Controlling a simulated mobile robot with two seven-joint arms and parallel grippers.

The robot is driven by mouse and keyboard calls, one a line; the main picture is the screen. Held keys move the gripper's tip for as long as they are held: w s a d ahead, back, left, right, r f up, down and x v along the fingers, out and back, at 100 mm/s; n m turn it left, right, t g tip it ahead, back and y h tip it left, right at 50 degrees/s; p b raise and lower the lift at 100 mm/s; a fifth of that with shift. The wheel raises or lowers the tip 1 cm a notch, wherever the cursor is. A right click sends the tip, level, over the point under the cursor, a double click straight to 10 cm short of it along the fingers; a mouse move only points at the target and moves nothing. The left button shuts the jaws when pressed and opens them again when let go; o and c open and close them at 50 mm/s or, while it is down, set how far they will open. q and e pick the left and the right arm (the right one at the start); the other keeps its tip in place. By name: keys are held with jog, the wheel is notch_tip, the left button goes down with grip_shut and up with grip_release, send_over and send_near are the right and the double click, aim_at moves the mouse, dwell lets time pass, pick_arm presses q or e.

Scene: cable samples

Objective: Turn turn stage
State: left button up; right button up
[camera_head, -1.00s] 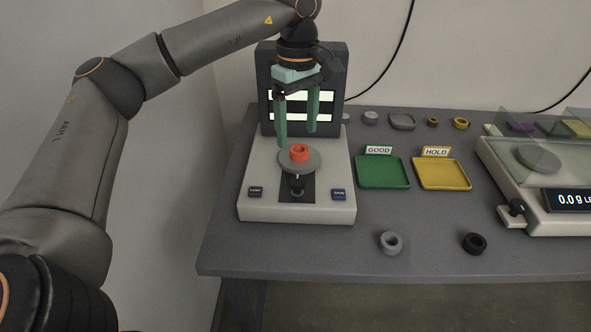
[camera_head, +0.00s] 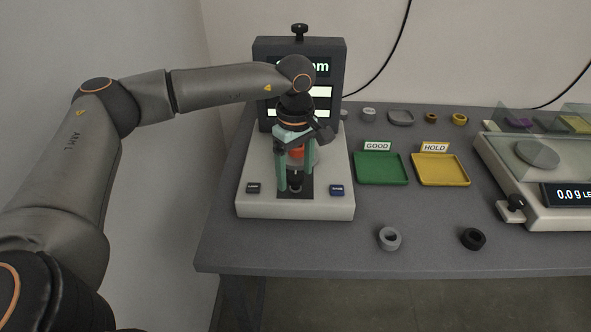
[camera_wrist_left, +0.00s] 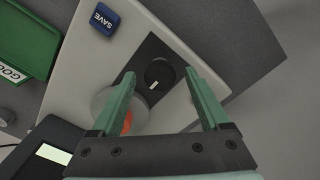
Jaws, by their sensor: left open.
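The turn stage is a round grey disc (camera_head: 316,157) on the pale test unit (camera_head: 250,207), with an orange ring (camera_head: 297,153) on it. A black knob (camera_head: 296,180) sits in the dark strip in front of the disc. My left gripper (camera_head: 295,184) is open and points down, its green fingers either side of the knob. In the left wrist view the knob (camera_wrist_left: 158,74) with a white mark lies between the fingertips (camera_wrist_left: 160,80), with gaps to both. The disc (camera_wrist_left: 108,100) and orange ring (camera_wrist_left: 127,122) are partly hidden behind a finger. My right gripper is not in view.
A dark screen (camera_head: 341,60) stands behind the stage. Two buttons (camera_head: 254,187) (camera_head: 337,190) flank the strip. Green GOOD (camera_head: 382,169) and yellow HOLD (camera_head: 441,170) trays lie to the right, then a scale (camera_head: 500,180). Loose grey (camera_head: 389,239) and black (camera_head: 473,239) rings lie in front.

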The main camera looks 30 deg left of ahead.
pick_arm(q)
grip_shut()
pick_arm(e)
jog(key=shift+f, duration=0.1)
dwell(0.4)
pick_arm(q)
jog(key=n, duration=0.4)
jog(key=shift+n+p, duration=0.3)
jog(key=shift+n, duration=0.1)
jog(key=n, duration=0.2)
jog(key=shift+n, duration=0.3)
jog(key=n, duration=0.4)
jog(key=shift+r+p, duration=0.1)
jog(key=shift+p, duration=0.3)
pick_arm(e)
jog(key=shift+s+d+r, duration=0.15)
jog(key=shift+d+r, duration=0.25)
pick_arm(q)
jog(key=shift+n, duration=0.3)
